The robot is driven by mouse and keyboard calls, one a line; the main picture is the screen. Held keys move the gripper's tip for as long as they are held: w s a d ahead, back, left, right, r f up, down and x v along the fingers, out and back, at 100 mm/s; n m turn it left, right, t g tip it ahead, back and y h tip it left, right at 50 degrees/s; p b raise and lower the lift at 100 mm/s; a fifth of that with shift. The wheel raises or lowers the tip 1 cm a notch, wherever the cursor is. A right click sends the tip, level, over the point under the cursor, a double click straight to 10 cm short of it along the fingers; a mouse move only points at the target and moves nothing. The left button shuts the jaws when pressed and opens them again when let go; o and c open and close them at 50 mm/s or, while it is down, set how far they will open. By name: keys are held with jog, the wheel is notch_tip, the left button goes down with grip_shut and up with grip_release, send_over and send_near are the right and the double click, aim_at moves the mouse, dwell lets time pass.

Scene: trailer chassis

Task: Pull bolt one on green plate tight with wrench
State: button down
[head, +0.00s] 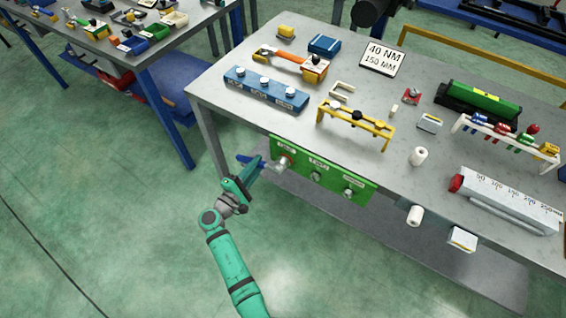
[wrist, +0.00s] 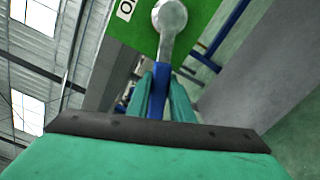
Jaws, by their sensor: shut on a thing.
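The green plate (head: 333,187) hangs on the front edge of the grey workbench and carries three bolts in a row. Bolt one is at its left end under a label; the wrench head covers it. The wrench (head: 270,164) has a blue handle and a silver head, and the head sits over bolt one. My gripper (head: 244,181) is shut on the blue handle, left of the plate. In the wrist view the wrench (wrist: 168,38) runs up from between the fingers of my gripper (wrist: 158,95) to its round head against the green plate (wrist: 125,28).
The workbench (head: 225,75) holds a blue block (head: 265,88) with bolts, a yellow rack (head: 355,122), a torque sign (head: 382,57) and a white-red tool (head: 505,200). A second table (head: 130,35) stands at the back left. The floor in front is clear.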

jog(key=v, duration=0.5)
jog(key=shift+s+a, duration=0.3)
dwell(0.5)
jog(key=shift+d, duration=0.1)
dwell(0.5)
